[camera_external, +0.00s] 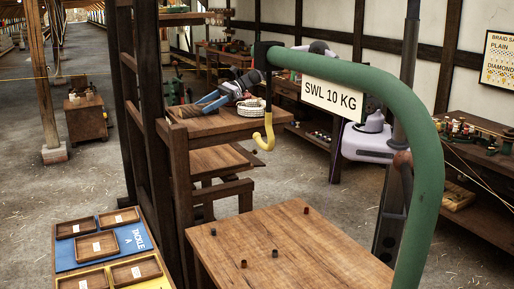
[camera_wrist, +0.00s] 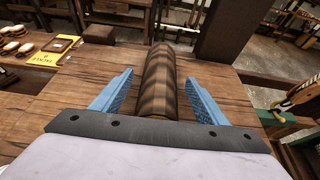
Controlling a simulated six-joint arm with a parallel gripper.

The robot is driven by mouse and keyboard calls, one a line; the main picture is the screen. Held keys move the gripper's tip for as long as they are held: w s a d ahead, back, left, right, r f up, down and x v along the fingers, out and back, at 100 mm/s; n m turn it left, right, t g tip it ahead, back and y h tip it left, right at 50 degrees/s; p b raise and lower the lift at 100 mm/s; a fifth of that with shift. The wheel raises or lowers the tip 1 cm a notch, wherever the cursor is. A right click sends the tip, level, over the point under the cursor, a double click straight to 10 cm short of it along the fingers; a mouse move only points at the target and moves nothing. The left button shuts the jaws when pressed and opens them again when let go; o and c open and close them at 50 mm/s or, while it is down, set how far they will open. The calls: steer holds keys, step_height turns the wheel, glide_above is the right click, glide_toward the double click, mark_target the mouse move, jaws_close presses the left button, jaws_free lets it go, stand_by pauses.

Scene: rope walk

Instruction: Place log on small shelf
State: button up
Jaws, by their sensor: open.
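A brown, dark-banded log (camera_wrist: 160,80) lies on a wooden table top (camera_wrist: 235,100) in the wrist view, pointing away from me. My gripper (camera_wrist: 159,76) is open, with one blue finger on each side of the log; gaps show between log and fingers. The log's near end is partly hidden by the gripper body.
A green curved crane arm (camera_external: 350,78) with a yellow hook (camera_external: 265,137) and an SWL 10 KG sign (camera_external: 332,98) stands in front. A rope coil (camera_external: 253,107) lies beside my gripper. Dark posts (camera_external: 150,110) stand left. A near table (camera_external: 300,250) bears small pegs.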

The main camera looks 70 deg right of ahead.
mark_target(257, 109)
steer(key=b+v, duration=0.3)
steer(key=v, duration=0.7)
steer(key=shift+s+d, duration=0.2)
steer(key=shift+s, duration=0.05)
